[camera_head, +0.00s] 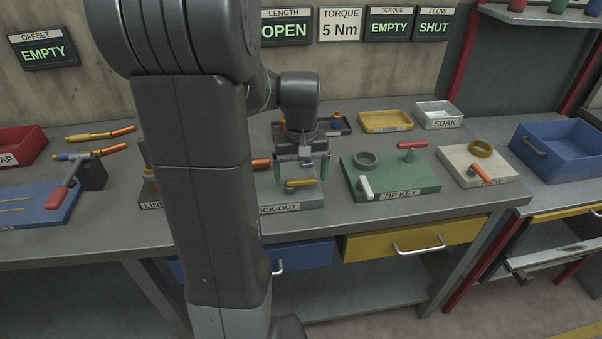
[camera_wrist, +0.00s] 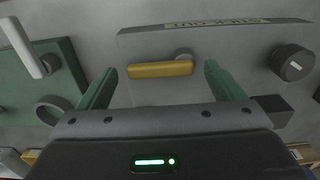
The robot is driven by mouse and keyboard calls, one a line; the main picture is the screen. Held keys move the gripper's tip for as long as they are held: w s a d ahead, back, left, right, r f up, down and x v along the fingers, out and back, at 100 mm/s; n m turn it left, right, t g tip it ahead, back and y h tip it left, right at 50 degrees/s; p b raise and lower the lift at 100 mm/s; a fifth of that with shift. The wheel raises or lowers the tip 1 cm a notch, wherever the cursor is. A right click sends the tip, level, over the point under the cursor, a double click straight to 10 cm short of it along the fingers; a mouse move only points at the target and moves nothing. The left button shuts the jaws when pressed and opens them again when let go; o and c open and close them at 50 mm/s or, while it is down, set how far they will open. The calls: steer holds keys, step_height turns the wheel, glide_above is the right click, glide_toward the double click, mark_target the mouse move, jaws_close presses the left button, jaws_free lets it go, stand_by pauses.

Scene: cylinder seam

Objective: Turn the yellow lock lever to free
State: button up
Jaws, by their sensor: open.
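The yellow lock lever (camera_head: 300,182) is a short bar on a small round pivot, on the grey block with the partly hidden label "ICK-OUT" (camera_head: 312,197). In the wrist view the lever (camera_wrist: 160,69) lies nearly level across the picture, with its pivot behind its right half. My gripper (camera_head: 301,167) points down over the block. In the wrist view my gripper (camera_wrist: 160,82) is open, its green fingers either side of the lever's ends. A gap shows at each side, and nothing is held. I cannot tell how high the fingertips are above the block.
A black knob (camera_wrist: 293,62) stands on the block's right in the wrist view. The green TIP KEY block (camera_head: 393,181) with a ring and levers is close to the right. My arm hides part of the bench. Small trays (camera_head: 385,121) stand behind.

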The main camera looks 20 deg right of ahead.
steer(key=shift+f, duration=0.1)
steer(key=c, duration=1)
steer(key=shift+s+m, duration=0.1)
steer(key=shift+m, duration=0.3)
steer(key=m, duration=0.3)
steer(key=shift+s+a+m+p, duration=0.25)
steer(key=shift+s+m+p, duration=0.15)
steer(key=m, duration=0.4)
steer(key=shift+s+a+m, duration=0.3)
steer(key=shift+s+a, duration=0.05)
steer(key=shift+a, duration=0.05)
steer(key=m, duration=0.2)
steer(key=a+m+p, duration=0.1)
steer(key=m, duration=0.1)
steer(key=shift+s, duration=0.2)
steer(key=shift+a+m, duration=0.3)
steer(key=shift+m, duration=0.9)
steer(key=shift+a+m, duration=0.25)
steer(key=shift+m, duration=0.95)
